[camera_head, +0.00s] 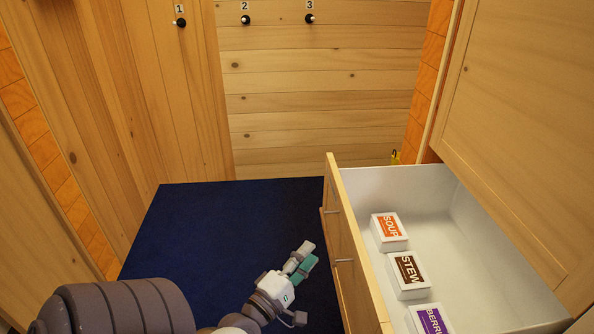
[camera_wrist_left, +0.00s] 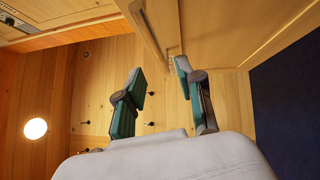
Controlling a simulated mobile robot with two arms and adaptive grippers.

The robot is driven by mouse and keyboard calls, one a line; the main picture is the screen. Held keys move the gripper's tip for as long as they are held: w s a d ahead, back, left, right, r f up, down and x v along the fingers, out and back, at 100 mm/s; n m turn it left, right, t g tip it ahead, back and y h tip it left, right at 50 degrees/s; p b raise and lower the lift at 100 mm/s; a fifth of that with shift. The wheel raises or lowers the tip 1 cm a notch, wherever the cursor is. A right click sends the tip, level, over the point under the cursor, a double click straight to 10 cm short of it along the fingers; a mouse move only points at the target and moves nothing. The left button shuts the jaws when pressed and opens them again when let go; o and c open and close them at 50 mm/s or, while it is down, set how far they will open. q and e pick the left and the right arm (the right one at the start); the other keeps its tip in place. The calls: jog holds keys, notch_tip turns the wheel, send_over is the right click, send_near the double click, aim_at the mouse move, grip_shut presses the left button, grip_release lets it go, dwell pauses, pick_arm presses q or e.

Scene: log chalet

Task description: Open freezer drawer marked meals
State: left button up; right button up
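An open wooden drawer (camera_head: 348,225) with a white interior stands at the right in the head view. It holds a white box labelled SOUP (camera_head: 389,231), one labelled STEW (camera_head: 408,275) and a partly cut-off one starting BERRI (camera_head: 431,319). Small silver handles (camera_head: 344,261) show on the drawer's front side. I see no label reading meals. My left gripper (camera_head: 306,256) is just left of the drawer front, apart from the handle in the picture. Its green-and-grey fingers stand apart and empty in the left wrist view (camera_wrist_left: 160,72). My right gripper is not in view.
A dark blue carpet (camera_head: 220,230) covers the floor left of the drawer and looks clear. Knobs numbered 1, 2 and 3 are on the wooden back wall (camera_head: 320,110). A large wooden cabinet panel (camera_head: 520,130) rises behind the drawer at the right.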

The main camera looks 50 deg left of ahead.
pick_arm(q)
jog(key=s, duration=0.3)
jog(key=shift+s+d+f, duration=0.25)
jog(key=shift+s, duration=0.1)
dwell(0.3)
